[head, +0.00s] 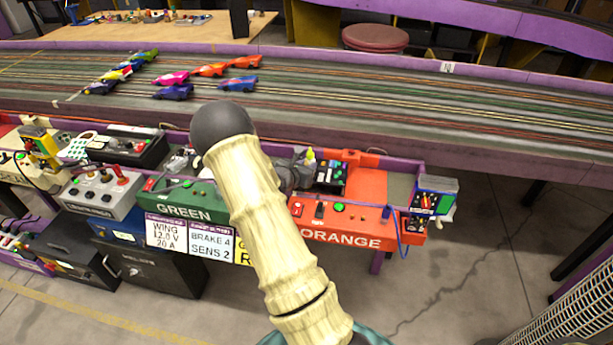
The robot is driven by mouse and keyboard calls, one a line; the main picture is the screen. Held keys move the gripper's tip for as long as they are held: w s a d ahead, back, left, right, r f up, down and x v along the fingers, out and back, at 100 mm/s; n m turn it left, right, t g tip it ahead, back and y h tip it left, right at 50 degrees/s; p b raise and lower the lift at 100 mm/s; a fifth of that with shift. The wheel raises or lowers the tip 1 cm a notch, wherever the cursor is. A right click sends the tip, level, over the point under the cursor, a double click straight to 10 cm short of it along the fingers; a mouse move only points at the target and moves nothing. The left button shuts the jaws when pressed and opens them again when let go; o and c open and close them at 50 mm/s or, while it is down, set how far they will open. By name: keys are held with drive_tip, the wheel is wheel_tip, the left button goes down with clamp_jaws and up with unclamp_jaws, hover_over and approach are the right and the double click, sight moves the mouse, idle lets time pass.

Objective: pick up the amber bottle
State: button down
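I cannot make out an amber bottle for certain. A small yellow-tipped item (310,157) stands on the side shelf behind the orange control panel, but it is too small to identify. My pale, ridged arm with a dark round end rises from the bottom centre and hides part of the shelf between the green and orange panels.
A purple-edged slot track (420,105) crosses the view, with several toy cars (172,92) at left. The green panel (185,200) and orange panel (345,225) line its near side. A red stool (375,38) stands behind. The floor (480,270) at lower right is open.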

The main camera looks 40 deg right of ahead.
drive_tip(key=shift+r, duration=0.1)
wheel_tip(320, 180, up, 10)
drive_tip(key=shift+f+p, duration=0.1)
drive_tip(key=shift+p, duration=0.65)
